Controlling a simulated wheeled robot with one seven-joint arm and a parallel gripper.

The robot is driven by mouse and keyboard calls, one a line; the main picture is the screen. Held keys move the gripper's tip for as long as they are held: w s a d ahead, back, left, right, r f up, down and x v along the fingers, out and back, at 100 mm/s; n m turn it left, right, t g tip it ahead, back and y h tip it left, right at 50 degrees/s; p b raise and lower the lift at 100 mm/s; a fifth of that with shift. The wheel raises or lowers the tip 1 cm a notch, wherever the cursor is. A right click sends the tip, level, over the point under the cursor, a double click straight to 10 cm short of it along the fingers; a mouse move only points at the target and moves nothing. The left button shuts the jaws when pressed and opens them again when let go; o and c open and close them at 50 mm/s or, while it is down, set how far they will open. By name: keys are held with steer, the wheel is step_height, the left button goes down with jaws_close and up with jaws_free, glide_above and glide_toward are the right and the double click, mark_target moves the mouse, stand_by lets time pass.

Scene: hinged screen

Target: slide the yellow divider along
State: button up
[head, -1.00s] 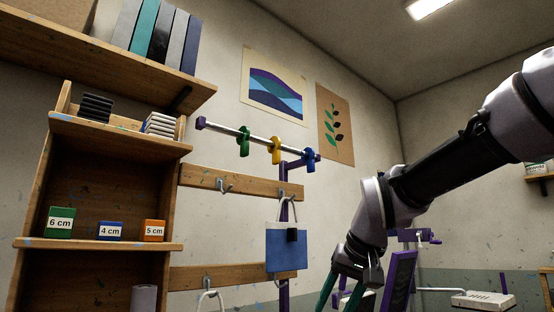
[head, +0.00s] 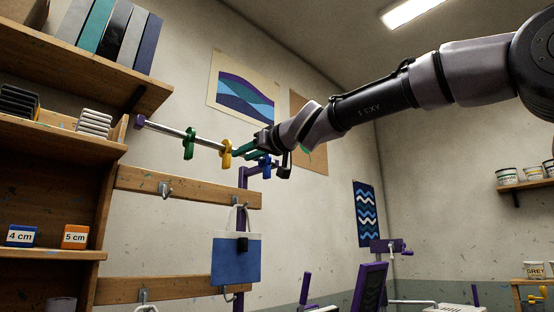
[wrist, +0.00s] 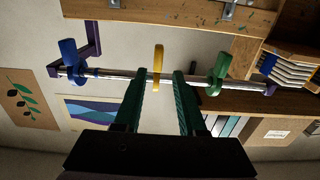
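The yellow divider (head: 226,154) hangs on a silver rod (head: 205,142) between a green divider (head: 188,143) and a blue divider (head: 265,166). In the wrist view, the yellow divider (wrist: 158,62) lies across the rod, with the green one (wrist: 217,75) to the right and the blue one (wrist: 70,58) to the left. My gripper (head: 238,154) is raised at the rod, its teal fingertips close to the yellow divider. In the wrist view, my gripper (wrist: 160,76) is open, with the yellow divider in line with the gap, just beyond the tips. No contact shows.
The rod has purple ends and a purple post (head: 241,202). Below it, a wooden rail (head: 180,187) carries hooks and a blue-and-white bag (head: 236,259). Wooden shelves (head: 60,145) stand close at left. The wall behind bears a wave poster (head: 243,86).

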mark_target(230, 161)
steer(key=x, duration=0.5)
steer(key=shift+w+d, duration=0.2)
steer(key=shift+w, duration=0.1)
steer(key=shift+x, duration=1.4)
steer(key=shift+s, duration=0.1)
jaws_close()
